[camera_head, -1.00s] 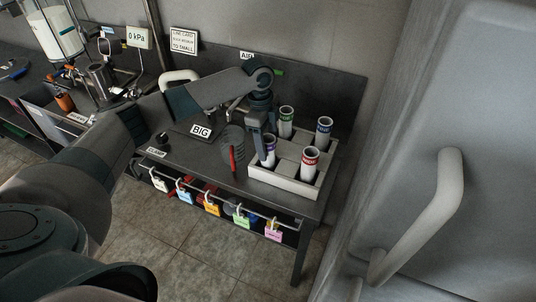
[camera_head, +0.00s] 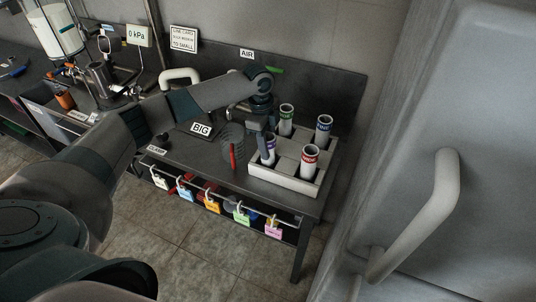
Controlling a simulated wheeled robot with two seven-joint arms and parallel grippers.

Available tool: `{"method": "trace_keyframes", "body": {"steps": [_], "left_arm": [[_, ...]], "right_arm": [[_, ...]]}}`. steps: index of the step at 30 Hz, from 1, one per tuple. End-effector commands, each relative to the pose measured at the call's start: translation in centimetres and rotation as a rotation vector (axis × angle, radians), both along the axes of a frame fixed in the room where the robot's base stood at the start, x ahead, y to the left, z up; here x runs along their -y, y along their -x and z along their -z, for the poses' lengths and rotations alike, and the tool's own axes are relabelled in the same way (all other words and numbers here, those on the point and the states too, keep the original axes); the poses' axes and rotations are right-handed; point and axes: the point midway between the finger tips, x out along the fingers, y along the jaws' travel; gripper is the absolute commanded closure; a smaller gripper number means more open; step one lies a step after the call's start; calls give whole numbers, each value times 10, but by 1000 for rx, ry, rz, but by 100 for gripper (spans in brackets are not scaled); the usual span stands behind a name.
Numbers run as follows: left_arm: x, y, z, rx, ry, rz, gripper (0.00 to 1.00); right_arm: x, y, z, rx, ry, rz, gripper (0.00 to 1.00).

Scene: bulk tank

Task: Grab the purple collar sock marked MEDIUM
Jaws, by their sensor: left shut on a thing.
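The purple-collared sock (camera_head: 268,155) is a white tube standing upright in the front left compartment of the white divided tray (camera_head: 284,181). Its lettering is too small to read. My left gripper (camera_head: 263,146) reaches down from behind and left, shut on the purple-collared sock near its top. The fingers hide part of the tube. The sock still sits in its compartment. Green-collared (camera_head: 286,120), blue-collared (camera_head: 322,134) and red-collared (camera_head: 308,163) socks stand upright in the other compartments. My right gripper is out of view.
The tray stands at the right end of the dark bench (camera_head: 203,160). Coloured tags (camera_head: 212,205) hang below the front edge. A large handle (camera_head: 425,215) stands at right.

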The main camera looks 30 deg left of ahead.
Motion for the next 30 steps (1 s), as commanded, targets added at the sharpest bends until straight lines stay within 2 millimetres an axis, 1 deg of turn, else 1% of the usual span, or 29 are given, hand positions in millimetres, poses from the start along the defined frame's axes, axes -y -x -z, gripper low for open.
{"method": "trace_keyframes", "body": {"steps": [7, 11, 14, 24, 27, 30], "left_arm": [[0, -1, -3, 1, 1, 0, 88], [0, -1, -12, 4, 1, 0, 88], [0, -1, -24, 4, 0, 1, 88], [0, -1, -80, 4, 2, 0, 88], [0, -1, -91, 3, 1, 0, 88], [0, -1, -98, 1, 1, 1, 88]], "right_arm": [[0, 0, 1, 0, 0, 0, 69], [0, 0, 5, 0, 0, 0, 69], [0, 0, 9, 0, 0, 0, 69], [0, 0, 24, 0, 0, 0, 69], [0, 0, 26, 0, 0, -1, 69], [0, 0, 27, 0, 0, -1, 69]]}}
